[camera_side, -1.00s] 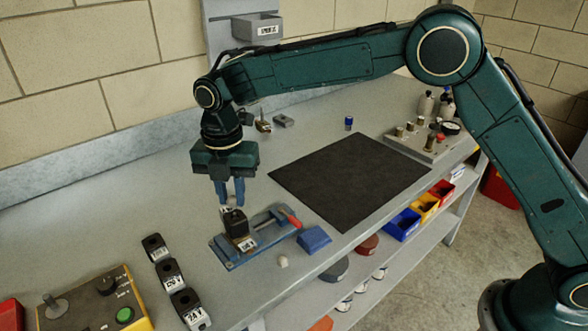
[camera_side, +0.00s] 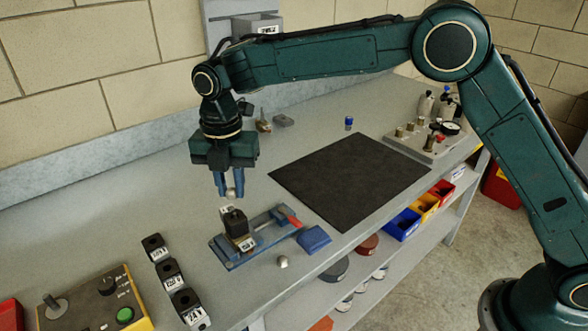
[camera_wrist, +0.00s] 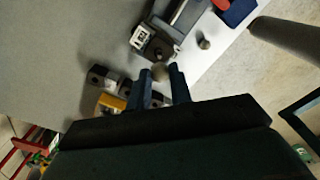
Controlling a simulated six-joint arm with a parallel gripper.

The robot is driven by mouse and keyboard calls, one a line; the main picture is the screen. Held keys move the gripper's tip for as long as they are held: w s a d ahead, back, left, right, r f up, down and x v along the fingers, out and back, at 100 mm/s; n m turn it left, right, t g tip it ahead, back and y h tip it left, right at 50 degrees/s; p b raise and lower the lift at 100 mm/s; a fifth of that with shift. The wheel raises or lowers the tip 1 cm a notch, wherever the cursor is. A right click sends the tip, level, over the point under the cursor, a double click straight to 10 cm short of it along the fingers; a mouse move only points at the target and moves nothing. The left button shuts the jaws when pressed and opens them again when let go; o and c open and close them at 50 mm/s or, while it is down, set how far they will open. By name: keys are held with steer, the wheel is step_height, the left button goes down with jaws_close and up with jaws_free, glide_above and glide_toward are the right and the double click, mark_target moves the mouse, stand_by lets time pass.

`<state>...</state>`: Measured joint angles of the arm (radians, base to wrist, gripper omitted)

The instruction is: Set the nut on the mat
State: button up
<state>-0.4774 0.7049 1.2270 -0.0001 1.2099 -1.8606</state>
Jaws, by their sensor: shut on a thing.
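My gripper (camera_side: 229,192) is shut on a small metallic nut (camera_side: 230,193), held in the air just above the blue fixture (camera_side: 262,236). The nut also shows between the blue fingertips in the wrist view (camera_wrist: 160,72), partly hidden by them. The mat (camera_side: 350,178) is a flat black rectangle on the grey bench, to the right of my gripper and clear of objects.
A black block (camera_side: 235,222) with a label sits in the fixture below my gripper. A small silver piece (camera_side: 283,262) and a blue block (camera_side: 314,239) stand nearby. Several labelled black blocks (camera_side: 169,273) are at the left. A valve panel (camera_side: 424,143) stands beyond the mat.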

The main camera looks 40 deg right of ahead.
steer(key=s+d+r, duration=0.2)
steer(key=d+r, duration=0.2)
steer(key=d, duration=0.9)
glide_above(345, 219)
step_height(345, 219, down, 14)
steer(key=shift+d+r, duration=0.1)
steer(key=shift+r, duration=0.05)
steer(key=shift+f, duration=2.15)
steer(key=shift+f, duration=0.1)
steer(key=o, duration=0.8)
